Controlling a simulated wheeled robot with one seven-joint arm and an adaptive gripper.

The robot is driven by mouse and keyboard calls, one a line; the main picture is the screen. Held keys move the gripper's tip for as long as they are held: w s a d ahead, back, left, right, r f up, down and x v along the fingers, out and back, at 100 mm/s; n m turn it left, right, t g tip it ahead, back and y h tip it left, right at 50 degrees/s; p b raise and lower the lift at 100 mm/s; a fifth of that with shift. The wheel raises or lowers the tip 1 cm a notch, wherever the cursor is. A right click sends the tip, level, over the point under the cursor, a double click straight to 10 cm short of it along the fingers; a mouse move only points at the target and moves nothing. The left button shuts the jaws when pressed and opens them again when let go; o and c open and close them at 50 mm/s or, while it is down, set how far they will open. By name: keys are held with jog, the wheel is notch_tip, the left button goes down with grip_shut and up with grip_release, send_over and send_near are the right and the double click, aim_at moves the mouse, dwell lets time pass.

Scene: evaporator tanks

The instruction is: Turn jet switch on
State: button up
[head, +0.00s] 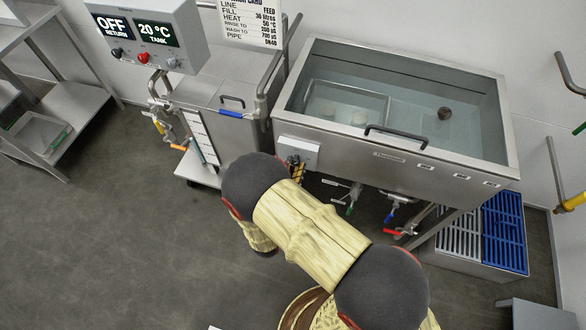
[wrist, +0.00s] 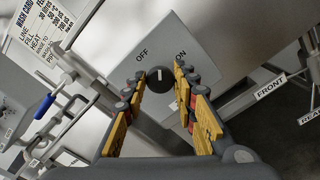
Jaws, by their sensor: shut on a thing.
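The jet switch is a black round knob (wrist: 158,88) on a grey box (wrist: 205,50) marked OFF at its upper left and ON at its upper right. Its white mark points up, between the two words. In the head view the box (head: 304,149) sits on the front left of the steel tank (head: 400,155). My gripper (wrist: 160,74) has its yellow fingers on either side of the knob and is shut on it. In the head view its fingertips (head: 297,170) show just under the box, and my arm hides the rest.
The tank holds water and a basket (head: 345,105). Below it hang valves with green, blue and red handles (head: 390,217). A control box (head: 147,38) at upper left reads OFF and 20 °C. Open floor lies at left.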

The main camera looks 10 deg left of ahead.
jog(key=shift+d+f+m+b, duration=0.15)
jog(key=shift+m+b, duration=1.2)
jog(key=shift+m, duration=1.1)
jog(key=shift+a+f+m+b, duration=0.1)
jog(key=shift+m+b, duration=1.25)
jog(key=shift+m, duration=1.1)
jog(key=o, duration=1.1)
jog(key=shift+s, duration=0.1)
jog(key=s, duration=1.1)
jog(key=shift+s+a, duration=0.4)
jog(key=shift+a, duration=0.05)
